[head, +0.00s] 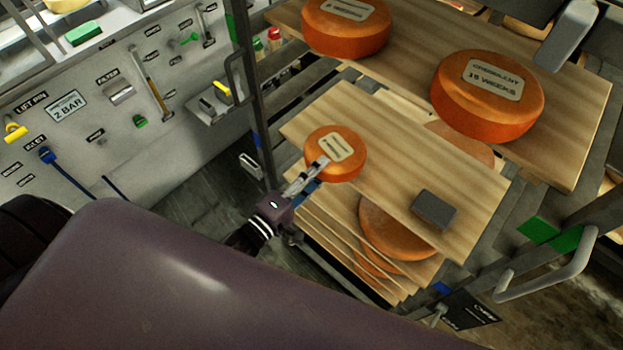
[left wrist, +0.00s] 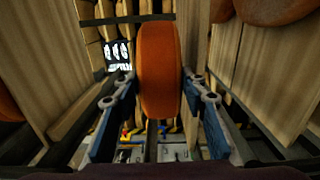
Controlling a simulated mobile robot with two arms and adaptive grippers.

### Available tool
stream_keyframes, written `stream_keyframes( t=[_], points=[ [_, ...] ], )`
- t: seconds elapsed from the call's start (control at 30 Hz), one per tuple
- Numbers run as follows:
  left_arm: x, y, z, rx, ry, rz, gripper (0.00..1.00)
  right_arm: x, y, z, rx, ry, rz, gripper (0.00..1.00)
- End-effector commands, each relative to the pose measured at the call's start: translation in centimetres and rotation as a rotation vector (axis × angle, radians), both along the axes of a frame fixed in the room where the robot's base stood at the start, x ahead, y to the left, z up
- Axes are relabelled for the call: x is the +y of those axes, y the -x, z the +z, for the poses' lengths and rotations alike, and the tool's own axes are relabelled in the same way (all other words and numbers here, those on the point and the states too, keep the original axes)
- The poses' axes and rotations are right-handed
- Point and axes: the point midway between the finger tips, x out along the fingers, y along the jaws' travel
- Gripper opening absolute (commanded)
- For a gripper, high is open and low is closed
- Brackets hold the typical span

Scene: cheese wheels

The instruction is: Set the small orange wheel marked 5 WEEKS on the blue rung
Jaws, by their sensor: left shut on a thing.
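The small orange wheel (head: 320,140) is in the jaws of my left gripper (head: 322,166), over the left part of a wooden board (head: 400,155) in the rack. Its pale label is too small to read. I cannot tell whether it touches the board. In the left wrist view the wheel (left wrist: 159,70) stands edge-on between the two fingers of my left gripper (left wrist: 160,98). Blue marks show on the rack's left post (head: 258,140) and low on its right side (head: 441,288). My right gripper is not in view.
A dark grey block (head: 434,209) lies on the same board. A higher board (head: 400,50) carries a wheel marked 15 WEEKS (head: 487,97) and another large wheel (head: 345,28). More boards and wheels (head: 390,228) sit below. Green marks (head: 550,235) show higher on the rack.

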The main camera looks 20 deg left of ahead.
Motion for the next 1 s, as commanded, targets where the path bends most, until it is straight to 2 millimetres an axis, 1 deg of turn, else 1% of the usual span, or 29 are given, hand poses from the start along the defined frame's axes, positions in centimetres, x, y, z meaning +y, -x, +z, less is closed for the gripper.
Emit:
stream_keyframes(
  t=[0.03,0.33,0.4,0.6,1.0],
  points=[
    [-0.3,-0.6,0.5,-0.014,0.004,-0.003,0.00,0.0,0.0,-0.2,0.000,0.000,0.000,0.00],
    [-1.1,-2.9,0.4,-0.014,0.003,-0.003,0.00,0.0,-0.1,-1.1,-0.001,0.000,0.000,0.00],
    [-1.0,-2.7,-0.5,-0.011,0.003,-0.003,0.00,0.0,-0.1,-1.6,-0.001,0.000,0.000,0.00],
    [-1.0,-2.7,-1.4,-0.013,0.003,-0.003,0.00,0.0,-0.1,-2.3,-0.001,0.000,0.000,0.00],
    [-1.0,-2.7,-1.8,-0.014,0.003,-0.003,0.00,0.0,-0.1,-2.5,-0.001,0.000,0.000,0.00]
  ],
)
